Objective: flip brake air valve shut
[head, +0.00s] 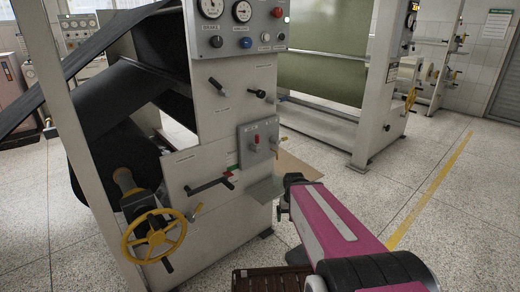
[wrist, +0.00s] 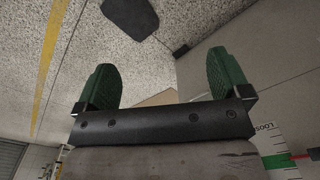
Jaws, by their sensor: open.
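The machine's upright grey panel (head: 225,120) carries several small valves and levers, and their labels are too small to read, so I cannot tell which is the brake air valve. A black lever (head: 218,87) and a black-knobbed valve (head: 257,93) sit below the gauges. A red handle (head: 256,139) sits on a raised grey plate (head: 245,150). My gripper (head: 291,180) is low, just right of the panel, apart from these handles. In the wrist view my gripper (wrist: 160,82) has its two green fingers wide apart with nothing held between them.
A black crank handle (head: 208,185) and a yellow handwheel (head: 154,236) stick out at the lower left. The wrist view shows a red and green scale (wrist: 277,161) close at right. A second machine post (head: 378,100) stands behind. Open speckled floor (head: 420,180) lies right.

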